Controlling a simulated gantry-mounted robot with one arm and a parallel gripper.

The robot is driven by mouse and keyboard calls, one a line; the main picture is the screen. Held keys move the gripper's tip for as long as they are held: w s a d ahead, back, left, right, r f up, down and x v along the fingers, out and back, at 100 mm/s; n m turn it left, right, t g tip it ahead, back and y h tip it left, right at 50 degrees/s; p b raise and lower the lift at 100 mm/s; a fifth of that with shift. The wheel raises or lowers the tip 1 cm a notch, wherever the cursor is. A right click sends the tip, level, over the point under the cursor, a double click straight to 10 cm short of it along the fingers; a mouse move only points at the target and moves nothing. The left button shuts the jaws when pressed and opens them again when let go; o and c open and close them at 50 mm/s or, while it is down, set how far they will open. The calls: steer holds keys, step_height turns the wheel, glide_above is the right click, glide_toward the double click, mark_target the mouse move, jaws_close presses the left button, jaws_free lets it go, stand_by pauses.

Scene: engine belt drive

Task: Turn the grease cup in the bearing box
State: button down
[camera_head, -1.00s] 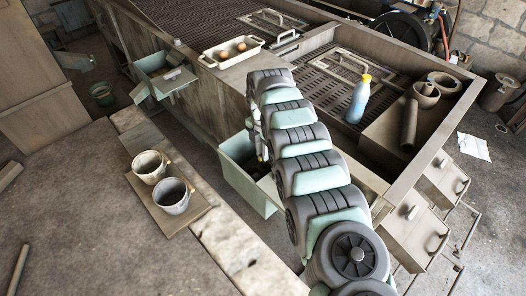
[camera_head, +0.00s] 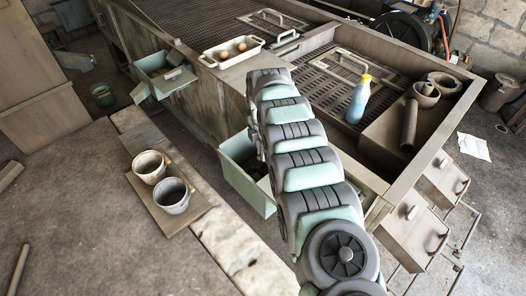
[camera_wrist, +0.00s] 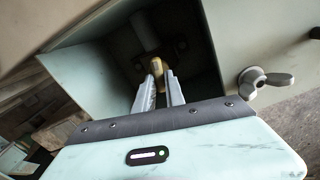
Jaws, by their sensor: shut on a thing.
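The bearing box is the open pale green box (camera_head: 232,172) on the side of the bench in the head view; its wall also shows in the wrist view (camera_wrist: 190,50). Inside it, in the wrist view, a small brass-coloured grease cup (camera_wrist: 156,67) sits in front of a pale round post. My gripper (camera_wrist: 158,72) reaches into the box with its two fingers closed on the cup. The fingertips cover part of the cup. In the head view my arm hides the gripper and the cup.
A wing nut (camera_wrist: 265,83) stands out on the right in the wrist view. A second green box (camera_head: 165,75) hangs farther left on the bench. Two pots (camera_head: 172,195) stand on a board at left.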

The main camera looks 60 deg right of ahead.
steer(key=m, duration=0.4)
steer(key=shift+w+d+m+b, duration=0.1)
steer(key=shift+w+m+b, duration=0.05)
steer(key=shift+m+b, duration=0.2)
steer(key=m+b, duration=0.2)
steer(key=m, duration=0.1)
steer(key=shift+d+f+m, duration=0.1)
steer(key=shift+f+m, duration=0.05)
steer(key=shift+m, duration=0.2)
steer(key=m+b, duration=0.3)
steer(key=shift+d+m, duration=0.1)
steer(key=shift+m, duration=0.2)
steer(key=m, duration=0.2)
steer(key=m+b, duration=0.1)
steer(key=m, duration=0.1)
steer(key=shift+d+r+m, duration=0.15)
steer(key=shift+r+m, duration=0.05)
steer(key=shift+m, duration=0.1)
steer(key=m, duration=0.9)
steer(key=shift+s+d, duration=0.1)
steer(key=shift+s, duration=0.1)
steer(key=m, duration=0.4)
steer(key=shift+s, duration=0.1)
steer(key=shift+s+m, duration=0.1)
steer(key=shift+m, duration=2)
